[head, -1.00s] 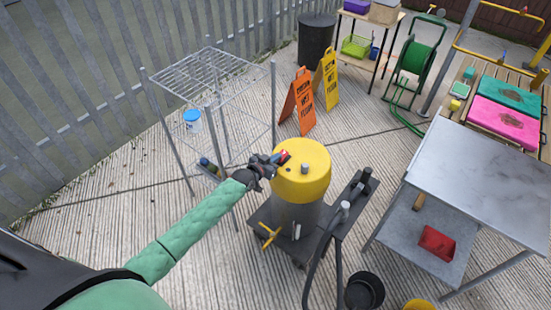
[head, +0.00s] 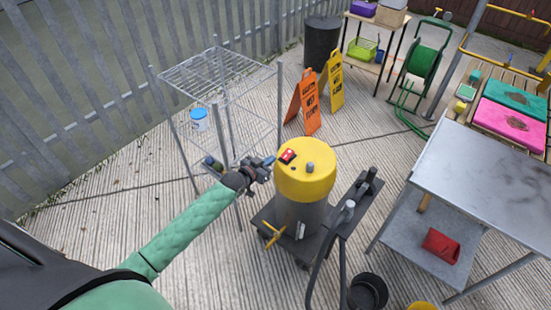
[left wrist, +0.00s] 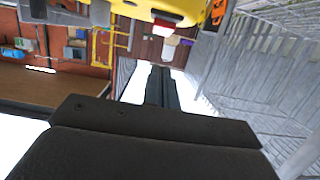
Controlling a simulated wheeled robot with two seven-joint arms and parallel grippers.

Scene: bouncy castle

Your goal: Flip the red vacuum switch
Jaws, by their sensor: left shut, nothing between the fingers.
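The vacuum (head: 303,200) has a yellow top and a grey drum, and stands upright in the middle of the head view. Its red switch (head: 288,156) sits on the left side of the yellow top, in a dark surround. My left gripper (head: 268,163) is shut and empty, just left of the switch and apart from it. In the left wrist view its closed fingers (left wrist: 162,88) point up the picture, and the yellow top (left wrist: 170,8) with a red part (left wrist: 168,21) shows at the upper edge. My right gripper is not in view.
A wire rack (head: 220,75) stands close behind my left arm. A grey metal table (head: 480,170) is to the right, with a red container (head: 440,245) on its lower shelf. Orange (head: 307,100) and yellow (head: 332,85) wet-floor signs stand behind the vacuum. A black bucket (head: 367,292) is in front.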

